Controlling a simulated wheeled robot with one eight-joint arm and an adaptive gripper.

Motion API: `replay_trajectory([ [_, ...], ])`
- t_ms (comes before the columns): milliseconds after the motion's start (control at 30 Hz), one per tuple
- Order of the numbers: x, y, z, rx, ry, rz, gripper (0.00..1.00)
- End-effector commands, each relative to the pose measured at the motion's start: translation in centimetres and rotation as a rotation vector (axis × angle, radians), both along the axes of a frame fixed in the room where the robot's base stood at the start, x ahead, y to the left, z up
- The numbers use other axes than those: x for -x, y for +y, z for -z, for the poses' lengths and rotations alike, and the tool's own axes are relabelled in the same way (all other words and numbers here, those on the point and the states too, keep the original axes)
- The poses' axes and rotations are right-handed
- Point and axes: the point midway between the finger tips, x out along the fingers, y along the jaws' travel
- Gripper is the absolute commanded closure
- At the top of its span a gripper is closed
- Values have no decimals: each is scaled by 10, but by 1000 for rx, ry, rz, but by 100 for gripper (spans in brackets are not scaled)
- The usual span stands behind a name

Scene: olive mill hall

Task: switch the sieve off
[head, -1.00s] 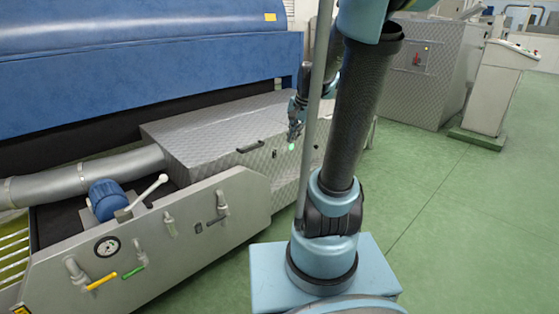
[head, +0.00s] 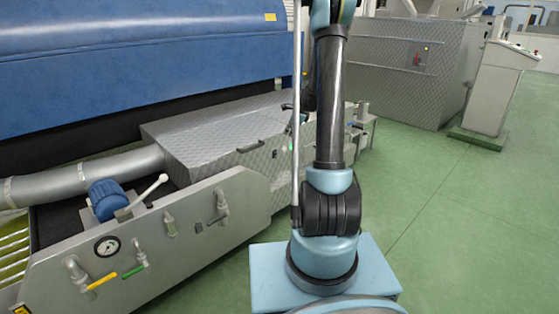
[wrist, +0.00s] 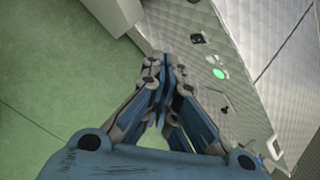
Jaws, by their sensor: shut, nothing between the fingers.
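In the wrist view my gripper (wrist: 163,68) is shut and empty, its fingertips close together. To its right is a patterned steel panel with a lit green round lamp or button (wrist: 219,73). A small black control (wrist: 197,39) sits above it in the picture, and a small dark fitting (wrist: 225,110) lies below. The fingertips appear apart from all of these. In the head view the patterned steel housing (head: 210,132) stands left of my arm. I cannot tell for sure that it is the sieve.
A grey panel with valves and a gauge (head: 108,246) stands front left, beside a blue motor (head: 107,198) and a thick pipe (head: 85,178). A big blue machine (head: 150,60) is behind. A control pedestal (head: 495,88) stands far right. Green floor (head: 450,230) is free at right.

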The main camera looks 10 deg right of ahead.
Motion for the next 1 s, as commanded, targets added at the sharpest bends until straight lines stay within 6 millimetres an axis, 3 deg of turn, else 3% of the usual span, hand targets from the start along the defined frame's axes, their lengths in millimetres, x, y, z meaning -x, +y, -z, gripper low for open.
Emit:
replay_trajectory([
  [100, -30, -8, 28, -63, 16, 100, 100],
  [300, -72, -20, 77, -179, 50, 273, 100],
  [600, -115, -35, 149, -331, 98, 487, 100],
  [800, -124, -40, 171, -377, 114, 553, 100],
  [1000, -126, -40, 174, -386, 117, 564, 100],
])
